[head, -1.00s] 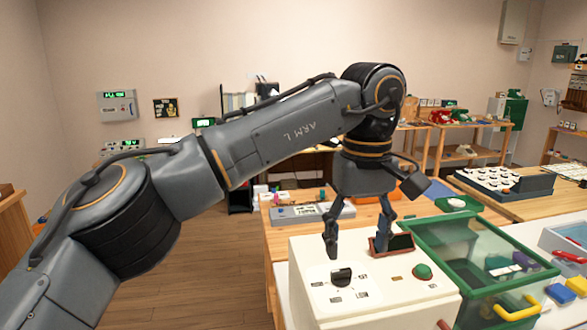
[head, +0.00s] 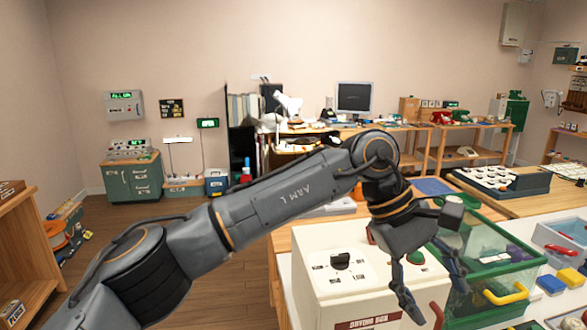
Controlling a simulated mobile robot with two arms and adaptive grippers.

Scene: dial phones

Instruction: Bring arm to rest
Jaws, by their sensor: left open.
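My left arm (head: 290,195) reaches in from the left across the middle of the head view. My left gripper (head: 434,288) points down with its two fingers apart and nothing between them. It hangs in front of the right part of a white drying box (head: 318,289), near the box's red handle (head: 437,316). I cannot tell whether a finger touches the box. A black dial knob (head: 340,260) stands on the box top, left of the gripper. The gripper hides part of the box's right side. My right gripper is not in view.
A green-framed clear bin (head: 505,262) stands right of the drying box. Blue and yellow blocks (head: 550,284) and a grey tray (head: 560,236) lie farther right. A tray of dials (head: 500,178) is behind. The wooden floor (head: 225,280) at left is clear.

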